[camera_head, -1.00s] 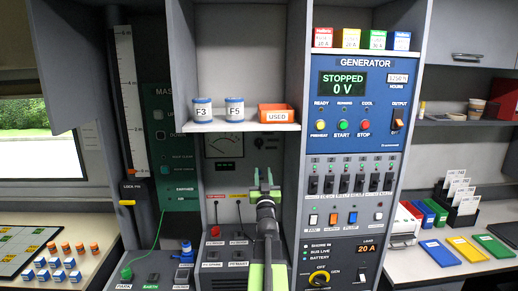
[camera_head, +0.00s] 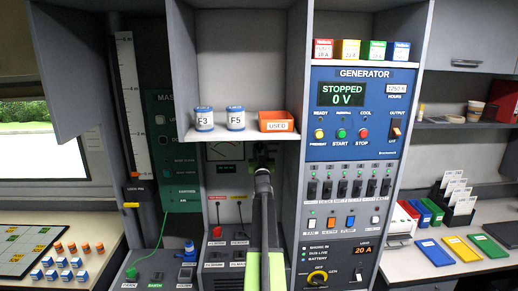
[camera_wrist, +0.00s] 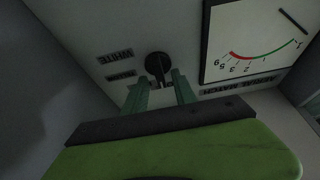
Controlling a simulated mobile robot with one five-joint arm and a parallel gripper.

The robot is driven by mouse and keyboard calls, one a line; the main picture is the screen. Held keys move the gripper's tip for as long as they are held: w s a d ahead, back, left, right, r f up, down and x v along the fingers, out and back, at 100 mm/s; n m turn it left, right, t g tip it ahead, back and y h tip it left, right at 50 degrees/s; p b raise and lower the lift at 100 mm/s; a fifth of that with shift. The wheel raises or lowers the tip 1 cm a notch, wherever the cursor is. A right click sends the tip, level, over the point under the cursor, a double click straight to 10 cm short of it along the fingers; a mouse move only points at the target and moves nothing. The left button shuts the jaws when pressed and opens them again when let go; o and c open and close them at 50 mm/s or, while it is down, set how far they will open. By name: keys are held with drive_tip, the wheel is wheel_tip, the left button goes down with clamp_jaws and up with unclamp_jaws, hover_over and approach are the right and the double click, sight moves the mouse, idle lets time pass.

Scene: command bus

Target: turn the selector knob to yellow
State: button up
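A black round selector knob (camera_wrist: 158,66) sits on the grey panel in the wrist view, with small dark labels beside it that appear upside down. My gripper (camera_wrist: 158,80) is open, its two green fingers pointing at the knob, one tip toward each side of its near edge. I cannot tell if they touch it. In the head view my gripper (camera_head: 263,158) is under the shelf at the meter panel, and my arm and gripper hide most of the knob there. Which way the knob points is not clear.
A meter (camera_wrist: 255,40) is beside the knob. The shelf (camera_head: 245,133) just above my gripper holds two blue-and-white jars (camera_head: 204,118) and an orange bin (camera_head: 276,121).

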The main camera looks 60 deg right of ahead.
drive_tip(key=shift+c, duration=0.4)
clamp_jaws()
